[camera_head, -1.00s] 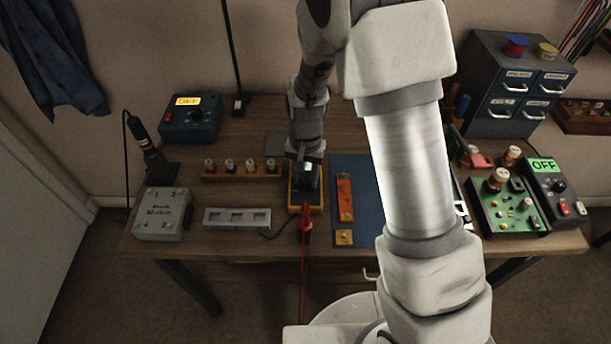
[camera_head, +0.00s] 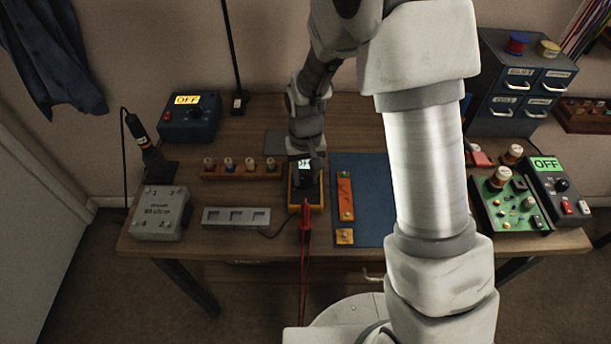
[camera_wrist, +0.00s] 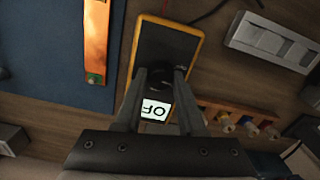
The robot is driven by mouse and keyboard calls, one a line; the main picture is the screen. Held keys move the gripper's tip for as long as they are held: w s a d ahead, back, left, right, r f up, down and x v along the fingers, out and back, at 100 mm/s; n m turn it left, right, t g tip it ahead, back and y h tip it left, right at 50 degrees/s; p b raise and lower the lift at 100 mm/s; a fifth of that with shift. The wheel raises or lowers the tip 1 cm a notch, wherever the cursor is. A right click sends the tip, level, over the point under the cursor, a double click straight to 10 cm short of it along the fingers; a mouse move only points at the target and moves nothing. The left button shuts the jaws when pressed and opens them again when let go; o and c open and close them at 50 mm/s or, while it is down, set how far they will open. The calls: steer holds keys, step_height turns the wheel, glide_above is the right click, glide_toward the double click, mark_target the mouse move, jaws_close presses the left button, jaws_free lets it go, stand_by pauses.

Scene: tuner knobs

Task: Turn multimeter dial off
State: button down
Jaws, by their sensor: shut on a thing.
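The multimeter (camera_head: 293,205) is a dark box in a yellow case, lying on the workbench below my gripper. The wrist view shows its dark face (camera_wrist: 165,45), its round black dial (camera_wrist: 165,73) and its lit display (camera_wrist: 155,110). My gripper (camera_wrist: 166,78) is shut on the dial, with one finger on each side. In the head view my gripper (camera_head: 306,178) covers much of the multimeter, and the dial is hidden.
A red probe (camera_head: 306,222) lies at the multimeter's front edge. A blue mat (camera_head: 372,210) with an orange strip (camera_head: 345,195) is to the right. A grey slotted tray (camera_head: 236,217) is front left, and a wooden rack (camera_head: 240,172) of small knobs stands behind it.

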mark_target(305, 178)
steer(key=n, duration=0.3)
steer(key=shift+n, duration=2)
steer(key=c, duration=0.5)
jaws_free()
steer(key=shift+r, duration=0.1)
step_height(305, 178, up, 17)
steer(key=p, duration=0.2)
steer(key=shift+r, duration=0.15)
